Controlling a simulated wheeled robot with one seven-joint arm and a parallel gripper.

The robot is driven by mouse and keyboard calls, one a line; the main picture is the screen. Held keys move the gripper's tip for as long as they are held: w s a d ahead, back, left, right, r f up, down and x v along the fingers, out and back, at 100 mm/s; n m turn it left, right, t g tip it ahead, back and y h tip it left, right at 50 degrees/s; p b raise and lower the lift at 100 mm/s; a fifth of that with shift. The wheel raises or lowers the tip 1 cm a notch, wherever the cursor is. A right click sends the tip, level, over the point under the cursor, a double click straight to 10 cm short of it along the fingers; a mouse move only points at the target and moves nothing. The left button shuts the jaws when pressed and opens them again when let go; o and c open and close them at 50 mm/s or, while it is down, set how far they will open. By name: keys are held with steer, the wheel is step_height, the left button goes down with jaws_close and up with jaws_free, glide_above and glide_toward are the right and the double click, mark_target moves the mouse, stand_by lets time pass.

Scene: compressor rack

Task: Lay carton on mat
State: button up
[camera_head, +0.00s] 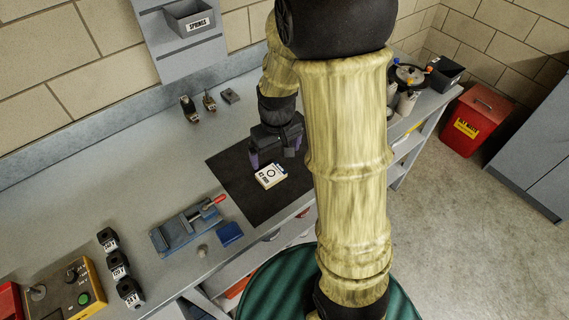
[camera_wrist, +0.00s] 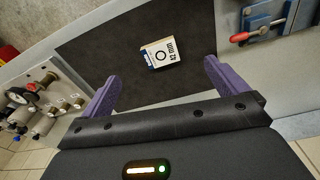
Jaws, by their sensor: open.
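A small white and blue carton (camera_head: 270,176) with a ring symbol lies flat on the black mat (camera_head: 235,195). In the wrist view the carton (camera_wrist: 160,54) shows the text "62 mm" and lies on the mat (camera_wrist: 95,45) just beyond my fingertips. My gripper (camera_head: 274,158) is over the mat behind the carton in the head view. In the wrist view my gripper (camera_wrist: 160,72) has its purple fingers spread wide apart, with nothing held between them. The carton appears apart from both fingers. My arm hides the right part of the mat in the head view.
A blue vise with a red handle (camera_head: 186,227) and a blue block (camera_head: 229,234) sit left of the mat. Several black labelled blocks (camera_head: 119,265) and a control box (camera_head: 70,290) stand farther left. Gauges and valves (camera_head: 408,80) are at the right end.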

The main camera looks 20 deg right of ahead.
steer(key=s+r+m+t, duration=0.1)
steer(key=s+r+m, duration=0.1)
steer(key=s, duration=0.7)
steer(key=shift+r+t, duration=0.3)
steer(key=shift+r, duration=0.6)
steer(key=shift+a, duration=0.1)
